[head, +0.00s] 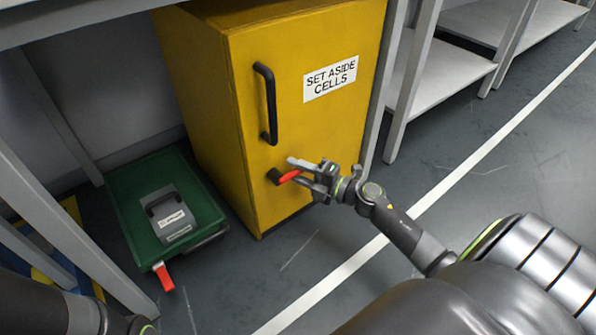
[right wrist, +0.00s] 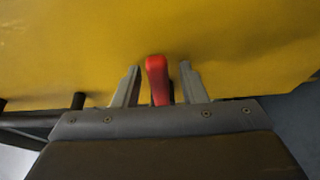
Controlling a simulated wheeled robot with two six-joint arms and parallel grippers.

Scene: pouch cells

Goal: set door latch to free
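The yellow cabinet (head: 290,120) has a "SET ASIDE CELLS" label and a black door handle (head: 266,103). Below the handle is the door latch, a red lever (head: 289,176) on a dark pivot. My right gripper (head: 301,172) is at the latch, its fingers to either side of the lever. In the right wrist view the red lever (right wrist: 158,78) stands between the two fingers (right wrist: 158,88), with a gap on each side, so the gripper is open. Part of my left arm shows at the lower left; its gripper is out of frame.
A green tray (head: 128,225) holding a grey case (head: 170,214) sits on the floor left of the cabinet, with a red piece (head: 163,277) at its front. Grey shelving (head: 430,80) stands at right. The floor in front is clear, with a white line (head: 440,190).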

